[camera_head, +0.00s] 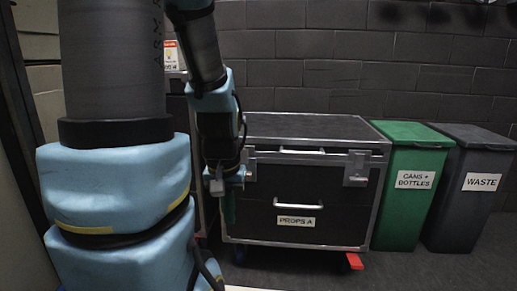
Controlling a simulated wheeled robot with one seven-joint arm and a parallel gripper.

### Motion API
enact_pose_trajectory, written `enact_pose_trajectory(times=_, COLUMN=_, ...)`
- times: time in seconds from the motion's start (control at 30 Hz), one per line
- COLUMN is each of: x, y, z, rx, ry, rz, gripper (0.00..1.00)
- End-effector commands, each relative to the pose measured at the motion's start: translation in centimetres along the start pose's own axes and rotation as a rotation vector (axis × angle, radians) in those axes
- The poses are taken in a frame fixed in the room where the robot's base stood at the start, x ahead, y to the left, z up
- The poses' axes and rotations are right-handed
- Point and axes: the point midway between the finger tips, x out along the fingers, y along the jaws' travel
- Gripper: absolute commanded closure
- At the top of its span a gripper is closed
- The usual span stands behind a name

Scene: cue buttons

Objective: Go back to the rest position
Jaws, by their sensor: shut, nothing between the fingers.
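My gripper (227,208) hangs at the end of my arm, left of the picture's middle, in front of the left edge of a black case. It points down and is shut, with nothing seen in it. The fingertips are small and dark here. My blue and grey arm fills the left side and hides what lies behind it. No cue buttons can be made out in this view.
A dark block wall (300,50) is behind. Dark floor shows at lower right.

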Motion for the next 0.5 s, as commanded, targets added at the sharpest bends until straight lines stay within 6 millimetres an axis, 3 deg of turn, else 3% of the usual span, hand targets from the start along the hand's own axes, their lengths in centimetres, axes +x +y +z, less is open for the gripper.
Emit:
enact_pose_trajectory(times=0.03, x=-2.0, y=0.0, z=-0.3, rx=0.001, ry=0.0, rz=0.0, gripper=1.0)
enact_pose_trajectory(times=0.27, x=-7.1, y=0.0, z=-1.1, rx=0.002, ry=0.0, rz=-0.001, gripper=1.0)
enact_pose_trajectory(times=0.5, x=-14.7, y=0.1, z=-2.1, rx=0.003, ry=0.0, rz=-0.001, gripper=1.0)
